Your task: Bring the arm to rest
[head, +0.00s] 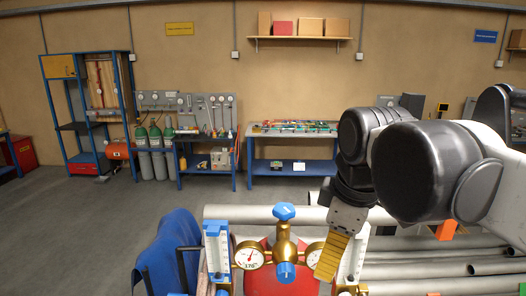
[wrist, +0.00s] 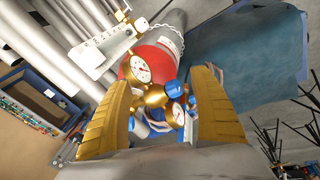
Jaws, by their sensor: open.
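My gripper (head: 330,258) hangs at the end of my arm at the right of the head view, pointing down beside a brass gas regulator (head: 284,250). In the wrist view my gripper (wrist: 165,115) shows two yellow ribbed fingers spread apart, with nothing held between them. Beyond the fingers, the brass regulator (wrist: 154,97) with blue knobs and round gauges sits on a red cylinder (wrist: 158,60). The fingers frame the regulator in that view; I cannot tell whether they touch it.
White flowmeter columns (head: 217,252) flank the regulator. A blue cloth (head: 168,256) hangs to its left. Long grey pipes (head: 440,270) lie at the right, under my arm. Workbenches (head: 290,130) and grey-green cylinders (head: 155,148) stand along the far wall. The floor (head: 80,230) at the left is clear.

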